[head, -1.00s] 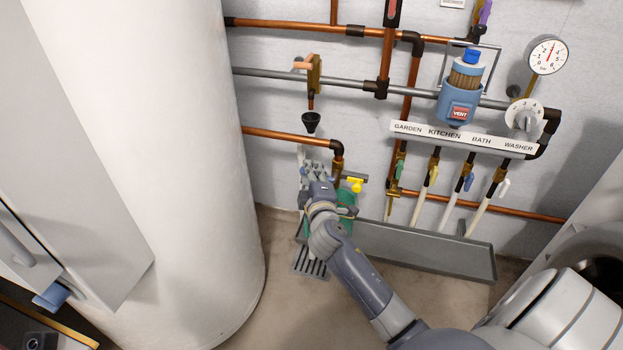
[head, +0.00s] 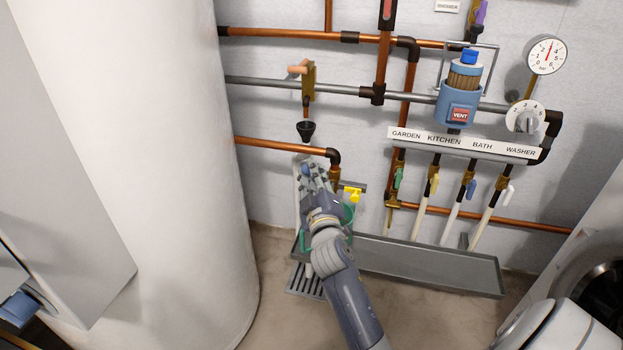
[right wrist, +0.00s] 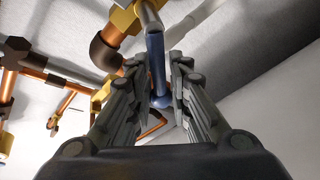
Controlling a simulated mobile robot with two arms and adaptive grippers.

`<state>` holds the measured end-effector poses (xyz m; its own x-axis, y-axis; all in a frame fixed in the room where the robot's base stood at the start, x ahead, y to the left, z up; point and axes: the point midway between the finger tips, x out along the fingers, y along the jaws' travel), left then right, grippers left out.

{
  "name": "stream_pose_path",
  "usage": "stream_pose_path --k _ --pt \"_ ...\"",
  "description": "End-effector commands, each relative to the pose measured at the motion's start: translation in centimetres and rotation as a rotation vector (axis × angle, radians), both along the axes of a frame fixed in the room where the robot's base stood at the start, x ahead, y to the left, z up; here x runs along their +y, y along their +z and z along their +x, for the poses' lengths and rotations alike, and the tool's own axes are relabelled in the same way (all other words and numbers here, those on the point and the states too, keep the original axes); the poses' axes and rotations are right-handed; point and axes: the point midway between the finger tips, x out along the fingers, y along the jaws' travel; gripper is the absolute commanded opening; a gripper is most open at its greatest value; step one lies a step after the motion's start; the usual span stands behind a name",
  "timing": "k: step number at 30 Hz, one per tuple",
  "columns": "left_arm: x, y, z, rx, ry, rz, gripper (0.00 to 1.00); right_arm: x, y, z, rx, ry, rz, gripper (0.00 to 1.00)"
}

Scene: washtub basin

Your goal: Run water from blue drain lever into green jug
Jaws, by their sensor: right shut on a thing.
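The blue drain lever (right wrist: 157,67) runs between the fingers of my right gripper (right wrist: 160,85) in the right wrist view. The fingers are shut on it. In the head view my right gripper (head: 311,176) is low by the wall, under the copper elbow, and hides most of the lever. The green jug (head: 349,213) stands below and behind my right wrist, mostly hidden by it; its green handle shows at the left. I cannot see whether water runs or is in the jug. My left gripper is not in view.
A yellow-handled valve (head: 353,194) sits just right of my gripper. A grey trough (head: 430,262) runs along the wall to the right, and a floor grate (head: 303,284) lies below. A large white tank (head: 170,180) stands close at left.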

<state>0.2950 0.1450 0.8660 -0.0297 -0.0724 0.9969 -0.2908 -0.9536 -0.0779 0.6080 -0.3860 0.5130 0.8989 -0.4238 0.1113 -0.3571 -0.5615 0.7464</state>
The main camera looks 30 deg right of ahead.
Motion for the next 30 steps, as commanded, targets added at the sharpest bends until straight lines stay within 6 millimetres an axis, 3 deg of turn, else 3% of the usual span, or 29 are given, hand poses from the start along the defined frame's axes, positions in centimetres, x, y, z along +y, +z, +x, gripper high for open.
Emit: stream_pose_path --k 10,11,12,23,30 --pt "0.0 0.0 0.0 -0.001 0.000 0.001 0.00 -0.1 -0.1 0.0 0.001 -0.002 0.002 0.00" --pt "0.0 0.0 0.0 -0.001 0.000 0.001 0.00 -0.1 -0.1 0.0 0.001 -0.002 0.002 0.25" --pt "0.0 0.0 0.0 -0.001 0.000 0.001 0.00 -0.1 -0.1 0.0 0.001 -0.002 0.002 0.30" --pt "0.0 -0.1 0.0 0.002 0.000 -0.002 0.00 0.1 -0.1 -0.3 0.001 0.000 0.002 0.30" --pt "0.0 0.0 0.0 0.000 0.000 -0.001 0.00 1.5 -0.6 -3.3 0.003 0.000 0.005 0.30"
